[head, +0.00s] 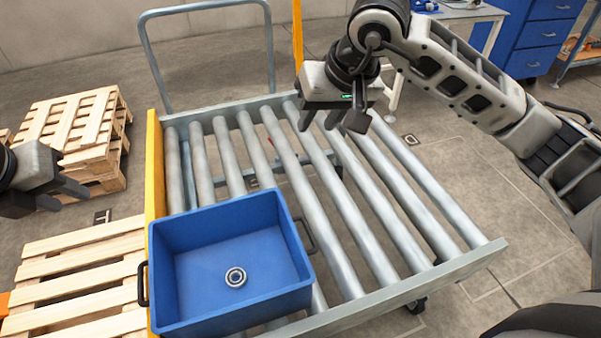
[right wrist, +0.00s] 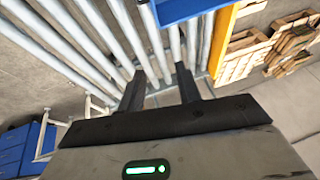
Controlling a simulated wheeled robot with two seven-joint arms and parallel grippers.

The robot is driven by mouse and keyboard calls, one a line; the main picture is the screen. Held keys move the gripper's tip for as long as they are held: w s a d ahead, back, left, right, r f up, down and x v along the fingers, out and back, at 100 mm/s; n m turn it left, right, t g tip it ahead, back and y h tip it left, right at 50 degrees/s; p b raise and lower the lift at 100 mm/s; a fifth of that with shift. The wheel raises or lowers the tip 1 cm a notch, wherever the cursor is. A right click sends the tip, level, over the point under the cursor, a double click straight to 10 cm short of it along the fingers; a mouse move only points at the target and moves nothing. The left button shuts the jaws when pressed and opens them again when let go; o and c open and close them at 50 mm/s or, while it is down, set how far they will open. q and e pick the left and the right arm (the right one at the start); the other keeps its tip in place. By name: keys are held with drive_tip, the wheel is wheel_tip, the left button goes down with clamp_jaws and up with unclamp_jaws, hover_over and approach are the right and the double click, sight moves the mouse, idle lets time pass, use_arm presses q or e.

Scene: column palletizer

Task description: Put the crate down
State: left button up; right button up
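The blue crate (head: 230,262) rests on the near left part of the roller cart (head: 445,268), upright, with a metal ring-shaped part (head: 236,277) inside on its floor. Its black handles stick out at both sides. A corner of it shows at the top of the right wrist view (right wrist: 185,8). My left gripper (head: 66,192) is at the left edge of the head view, away from the crate; whether its fingers are apart is unclear. My right gripper (head: 333,118) is above the far rollers, clear of the crate. Its fingers (right wrist: 160,88) are apart with nothing between them.
A wooden pallet (head: 75,275) lies left of the cart, with a stack of pallets (head: 85,130) behind it. A yellow rail (head: 154,180) runs along the cart's left side. Blue drawers (head: 545,35) stand at the back right. The rollers right of the crate are free.

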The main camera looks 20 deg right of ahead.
drive_tip(key=v, duration=0.8)
drive_tip(key=shift+s, duration=0.2)
drive_tip(key=shift+f, duration=0.1)
